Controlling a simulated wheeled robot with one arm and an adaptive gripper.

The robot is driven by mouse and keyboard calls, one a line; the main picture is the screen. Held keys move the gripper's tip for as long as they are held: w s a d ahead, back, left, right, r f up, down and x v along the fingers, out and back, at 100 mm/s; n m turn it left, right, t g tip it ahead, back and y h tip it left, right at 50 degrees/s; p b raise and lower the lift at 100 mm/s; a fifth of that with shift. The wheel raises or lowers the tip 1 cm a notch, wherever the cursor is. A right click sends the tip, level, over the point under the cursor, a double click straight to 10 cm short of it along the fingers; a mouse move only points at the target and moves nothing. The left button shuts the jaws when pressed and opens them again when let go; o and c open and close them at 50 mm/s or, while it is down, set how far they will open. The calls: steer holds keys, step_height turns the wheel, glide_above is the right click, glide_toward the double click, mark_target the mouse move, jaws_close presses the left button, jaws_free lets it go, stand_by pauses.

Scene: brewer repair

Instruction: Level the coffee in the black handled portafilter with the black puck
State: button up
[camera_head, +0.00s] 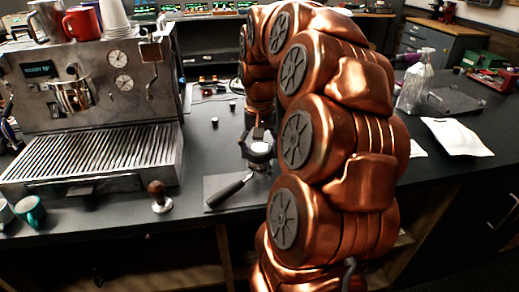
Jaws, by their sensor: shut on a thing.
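The black handled portafilter (231,190) lies on a dark mat (212,185) on the counter. Its handle points to the front left and its basket end is under my gripper. My gripper (259,155) points down right over the basket and is shut on a dark thing that looks like the black puck. The fingers mostly hide the puck, so I cannot tell whether it touches the coffee. The coffee in the basket is hidden. My copper arm covers the area to the right.
A steel espresso machine (92,110) with cups on top stands at the left. A wooden-handled tamper (159,195) stands left of the mat, and a teal cup (30,211) is at the front left.

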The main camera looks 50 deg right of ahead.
steer(key=shift+f+b, duration=0.85)
steer(key=shift+f, duration=0.3)
stand_by(1.3)
steer(key=shift+n, duration=3.5)
steer(key=shift+f+m+b, duration=0.15)
steer(key=shift+m+b, duration=0.25)
steer(key=shift+b, duration=0.35)
steer(key=shift+m+b, duration=0.95)
steer(key=shift+m, duration=0.15)
steer(key=shift+m+b, duration=0.8)
steer(key=shift+b, duration=0.05)
steer(key=shift+m+b, duration=0.35)
steer(key=shift+m, duration=0.15)
